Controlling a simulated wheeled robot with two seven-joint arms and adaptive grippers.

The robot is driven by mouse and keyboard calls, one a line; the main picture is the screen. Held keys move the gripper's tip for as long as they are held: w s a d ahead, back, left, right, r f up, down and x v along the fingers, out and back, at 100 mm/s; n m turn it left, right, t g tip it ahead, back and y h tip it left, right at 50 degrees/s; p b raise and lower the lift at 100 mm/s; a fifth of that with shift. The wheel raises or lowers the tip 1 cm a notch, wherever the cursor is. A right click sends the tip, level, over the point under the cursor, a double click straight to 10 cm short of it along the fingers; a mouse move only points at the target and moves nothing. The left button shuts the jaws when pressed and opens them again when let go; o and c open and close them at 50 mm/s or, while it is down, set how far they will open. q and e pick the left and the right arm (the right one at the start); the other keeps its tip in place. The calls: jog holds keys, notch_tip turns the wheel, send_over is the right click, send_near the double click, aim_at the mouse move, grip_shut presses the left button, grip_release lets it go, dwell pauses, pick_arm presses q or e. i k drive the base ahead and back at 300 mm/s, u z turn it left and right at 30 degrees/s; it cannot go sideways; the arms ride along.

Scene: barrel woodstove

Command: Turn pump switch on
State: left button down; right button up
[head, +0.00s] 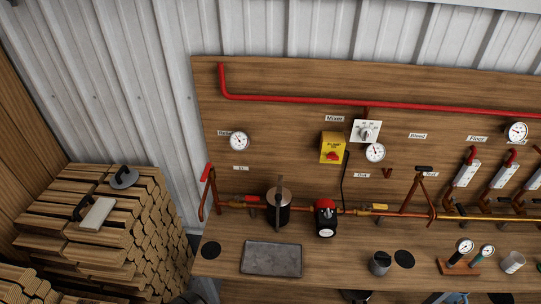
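The knob's position is too small to read. A red and black pump (325,217) sits on the copper pipe line below the box. A black cable (344,182) runs down from near the box towards the pipe. Neither of my grippers can be made out in this view.
A grey tray (271,259) and a dark mug (380,262) are on the wooden bench. A white mixer dial (366,131) and a gauge (375,152) sit right of the yellow box. Stacked firewood (95,225) stands at left. Small gauges (465,246) stand at right.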

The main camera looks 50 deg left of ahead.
aim_at(332, 156)
jog(key=u, duration=1.05)
jog(key=i, duration=0.3)
jog(key=u, duration=0.05)
